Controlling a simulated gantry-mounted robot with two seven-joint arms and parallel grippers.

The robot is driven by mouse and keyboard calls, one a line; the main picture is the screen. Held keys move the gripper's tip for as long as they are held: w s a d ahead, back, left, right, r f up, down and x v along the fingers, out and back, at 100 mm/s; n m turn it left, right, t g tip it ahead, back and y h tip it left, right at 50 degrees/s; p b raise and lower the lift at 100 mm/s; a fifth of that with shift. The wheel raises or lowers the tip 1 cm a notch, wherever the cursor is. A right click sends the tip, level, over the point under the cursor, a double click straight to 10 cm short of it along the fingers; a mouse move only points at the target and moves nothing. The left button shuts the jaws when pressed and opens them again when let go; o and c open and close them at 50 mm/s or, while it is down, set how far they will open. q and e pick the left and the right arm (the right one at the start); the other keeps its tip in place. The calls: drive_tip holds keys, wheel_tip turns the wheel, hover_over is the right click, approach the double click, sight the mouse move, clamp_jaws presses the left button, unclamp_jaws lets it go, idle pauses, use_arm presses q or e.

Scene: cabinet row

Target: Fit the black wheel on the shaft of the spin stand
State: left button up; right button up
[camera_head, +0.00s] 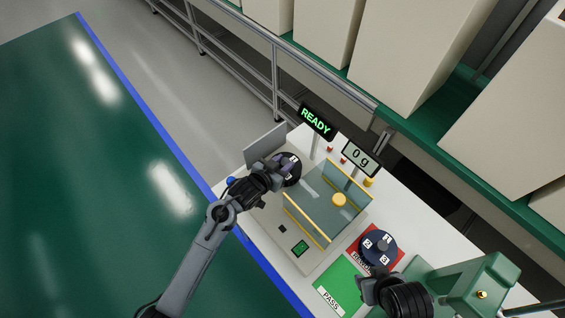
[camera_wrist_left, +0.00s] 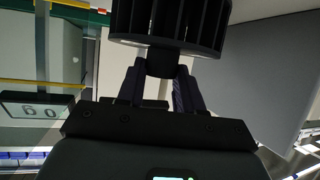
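My left gripper (camera_head: 274,180) is over the far left part of the white bench. In the head view the black wheel (camera_head: 293,170) shows partly behind the gripper, with a white number label. It is beside the grey upright panel (camera_head: 264,143) and below the READY display (camera_head: 316,121). The stand's shaft is hidden, so I cannot tell whether the wheel touches it. My right gripper (camera_head: 368,287) seems to show at the lower right, its fingers unclear.
A numbered dark disc (camera_head: 378,248) lies on the red mat, beside a green PASS mat (camera_head: 338,284). A green machine (camera_head: 478,290) stands lower right.

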use_arm(q)
drive_tip(key=o, duration=0.4)
drive_tip(key=shift+o, duration=0.3)
drive_tip(key=shift+s, duration=0.1)
drive_tip(key=p+v, duration=0.2)
drive_tip(key=v, duration=0.8)
drive_tip(key=shift+s+a+r, duration=0.2)
drive_tip(key=shift+s, duration=0.05)
